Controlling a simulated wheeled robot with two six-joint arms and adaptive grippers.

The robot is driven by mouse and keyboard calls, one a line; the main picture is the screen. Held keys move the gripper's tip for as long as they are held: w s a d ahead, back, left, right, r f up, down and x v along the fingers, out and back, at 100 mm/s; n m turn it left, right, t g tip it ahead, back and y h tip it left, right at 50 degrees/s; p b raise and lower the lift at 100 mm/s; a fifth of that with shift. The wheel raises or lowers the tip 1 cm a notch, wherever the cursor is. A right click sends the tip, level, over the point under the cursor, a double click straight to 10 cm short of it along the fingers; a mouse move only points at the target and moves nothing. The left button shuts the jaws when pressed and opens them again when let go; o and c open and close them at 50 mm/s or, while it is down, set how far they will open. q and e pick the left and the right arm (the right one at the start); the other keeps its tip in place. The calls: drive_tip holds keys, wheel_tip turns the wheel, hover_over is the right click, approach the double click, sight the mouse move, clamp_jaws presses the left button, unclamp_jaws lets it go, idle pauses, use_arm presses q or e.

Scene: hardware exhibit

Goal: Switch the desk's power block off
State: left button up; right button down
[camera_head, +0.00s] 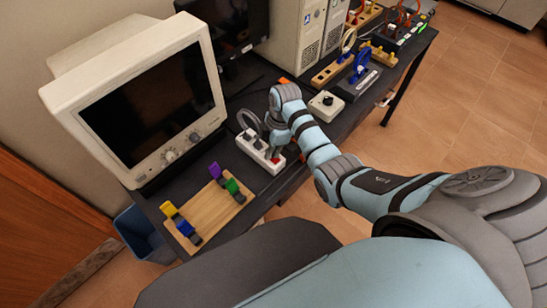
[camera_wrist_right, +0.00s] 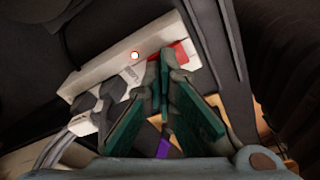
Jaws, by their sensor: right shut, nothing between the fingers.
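The white power block (camera_head: 247,152) lies on the dark desk, in front of and to the right of the monitor. A dark plug and cable sit at its far end, and a red switch (camera_head: 279,160) shows at its near end. My right gripper (camera_head: 270,150) is shut and empty, reaching down over the block close to the switch. In the right wrist view the fingertips (camera_wrist_right: 167,58) lie right by the red switch (camera_wrist_right: 183,51) and partly hide it; I cannot tell whether they touch. The block (camera_wrist_right: 105,66) shows plugs and a small red-ringed light spot. My left gripper is out of view.
A beige monitor (camera_head: 150,95) stands at the left. A wooden board (camera_head: 210,210) with coloured clips lies in front of it. A black-knobbed box (camera_head: 326,104), a blue-handled device (camera_head: 358,75) and computer towers (camera_head: 295,35) stand farther along. The desk's front edge is close to the block.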

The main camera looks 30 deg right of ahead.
wheel_tip(320, 180, up, 3)
drive_tip(key=p, duration=0.3)
drive_tip(key=shift+f, duration=0.1)
drive_tip(key=shift+w+r, duration=0.1)
drive_tip(key=shift+r, duration=1.95)
